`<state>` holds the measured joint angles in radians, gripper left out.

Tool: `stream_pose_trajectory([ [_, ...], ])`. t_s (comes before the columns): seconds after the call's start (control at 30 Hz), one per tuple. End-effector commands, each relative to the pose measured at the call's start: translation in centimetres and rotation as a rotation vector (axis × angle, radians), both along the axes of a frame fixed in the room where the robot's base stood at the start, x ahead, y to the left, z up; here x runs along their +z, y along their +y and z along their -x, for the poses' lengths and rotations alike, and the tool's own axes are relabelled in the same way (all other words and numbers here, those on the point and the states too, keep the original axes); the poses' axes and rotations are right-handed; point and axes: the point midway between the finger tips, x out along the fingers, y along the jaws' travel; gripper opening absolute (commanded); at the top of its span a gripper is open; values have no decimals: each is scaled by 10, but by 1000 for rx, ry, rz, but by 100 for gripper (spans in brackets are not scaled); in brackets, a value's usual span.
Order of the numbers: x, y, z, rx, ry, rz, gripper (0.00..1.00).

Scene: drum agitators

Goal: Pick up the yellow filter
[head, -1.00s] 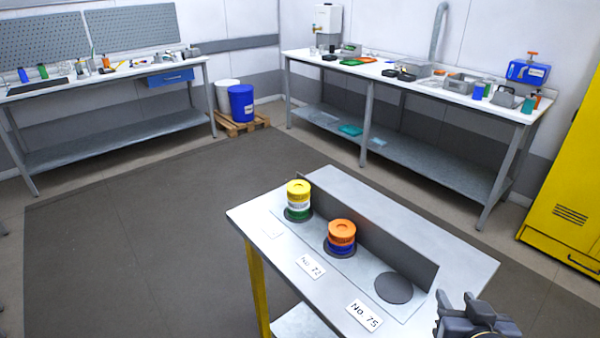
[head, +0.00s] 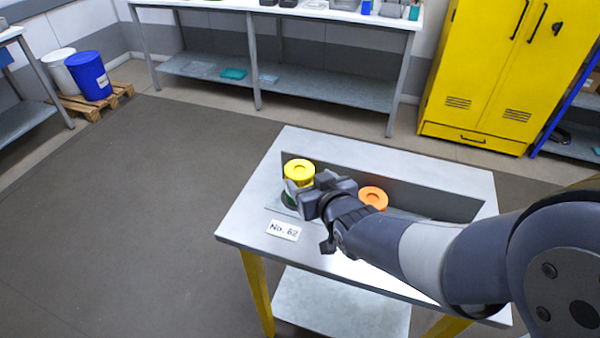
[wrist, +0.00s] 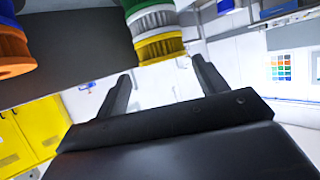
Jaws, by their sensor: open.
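The yellow filter (head: 299,169) is the top piece of the left stack on the small metal table (head: 250,215). It also shows in the wrist view (wrist: 160,51), where the picture is upside down, with a white piece and a green piece (wrist: 145,6) of the same stack. My gripper (head: 305,196) is beside the stack in the head view and covers part of its lower pieces. In the wrist view my gripper (wrist: 165,80) has its two fingers spread and empty, with the yellow filter beyond and between their tips. Contact cannot be told.
An orange-topped stack (head: 373,197) stands to the right, close to my arm; it also shows in the wrist view (wrist: 14,66). A label reading No. 62 (head: 284,230) lies at the front.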

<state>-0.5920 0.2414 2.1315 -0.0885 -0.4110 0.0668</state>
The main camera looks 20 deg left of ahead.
Motion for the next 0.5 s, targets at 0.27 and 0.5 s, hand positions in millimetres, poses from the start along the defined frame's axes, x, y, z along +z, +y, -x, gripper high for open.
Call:
stream_pose_trajectory([
  [0.27,-6,13,-15,1,3,3,68],
  [0.5,-15,27,-34,0,2,1,68],
])
